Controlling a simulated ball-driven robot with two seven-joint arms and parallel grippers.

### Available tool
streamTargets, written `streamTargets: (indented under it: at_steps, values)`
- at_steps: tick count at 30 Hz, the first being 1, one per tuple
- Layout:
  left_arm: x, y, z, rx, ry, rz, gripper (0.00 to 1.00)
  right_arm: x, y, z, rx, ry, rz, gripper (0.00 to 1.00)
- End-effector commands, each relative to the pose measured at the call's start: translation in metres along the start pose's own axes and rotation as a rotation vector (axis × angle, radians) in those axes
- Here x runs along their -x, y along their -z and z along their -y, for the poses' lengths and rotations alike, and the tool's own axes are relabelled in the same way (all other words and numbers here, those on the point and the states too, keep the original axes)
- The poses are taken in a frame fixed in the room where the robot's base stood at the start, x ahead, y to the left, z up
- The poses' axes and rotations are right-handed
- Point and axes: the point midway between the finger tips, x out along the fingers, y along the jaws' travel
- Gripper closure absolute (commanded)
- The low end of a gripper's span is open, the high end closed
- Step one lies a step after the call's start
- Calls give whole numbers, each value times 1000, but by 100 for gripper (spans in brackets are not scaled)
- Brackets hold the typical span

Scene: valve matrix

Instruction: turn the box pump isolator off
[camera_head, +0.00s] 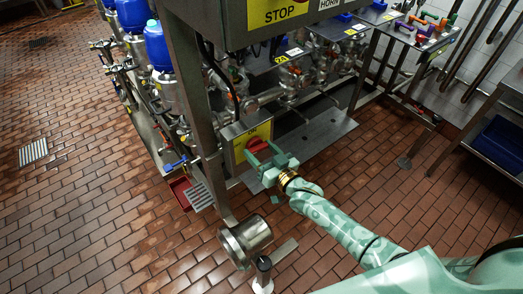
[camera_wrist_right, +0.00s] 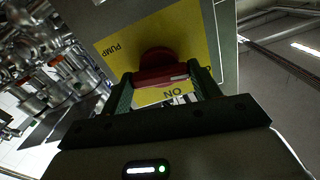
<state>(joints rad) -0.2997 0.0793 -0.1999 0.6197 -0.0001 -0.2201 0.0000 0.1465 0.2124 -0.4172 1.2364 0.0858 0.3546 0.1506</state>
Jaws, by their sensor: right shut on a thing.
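The box pump isolator is a grey box with a yellow face plate (camera_head: 241,141) and a red rotary handle (camera_head: 257,145), low on the machine frame in the head view. In the right wrist view the yellow plate (camera_wrist_right: 113,47) reads PUMP and ON, upside down, around the red handle (camera_wrist_right: 157,66). My right gripper (camera_head: 266,157) reaches it from the lower right. Its two green fingers (camera_wrist_right: 160,85) stand on either side of the handle's bar and are shut on it. The fingers cover part of the plate's lettering. My left gripper is not in view.
A steel post (camera_head: 184,90) rises just left of the isolator. A panel marked STOP (camera_head: 275,12) hangs above it. Blue-topped vessels (camera_head: 157,47) and pipework are at the left; open floor (camera_head: 90,210) lies beyond.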

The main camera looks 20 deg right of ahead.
Motion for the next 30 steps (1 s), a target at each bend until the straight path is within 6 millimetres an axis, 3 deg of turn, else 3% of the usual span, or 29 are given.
streamTargets:
  at_steps: [12, 27, 28, 30]
  values:
    - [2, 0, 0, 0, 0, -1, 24, 1, -2, 0, 165, -1, 4, 61]
    - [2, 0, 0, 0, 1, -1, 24, 1, -2, 0, 186, 0, 4, 61]
    - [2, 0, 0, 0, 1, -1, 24, 1, -2, 0, 186, 0, 4, 36]
    - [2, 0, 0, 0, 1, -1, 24, 1, -2, 0, 186, 0, 4, 16]
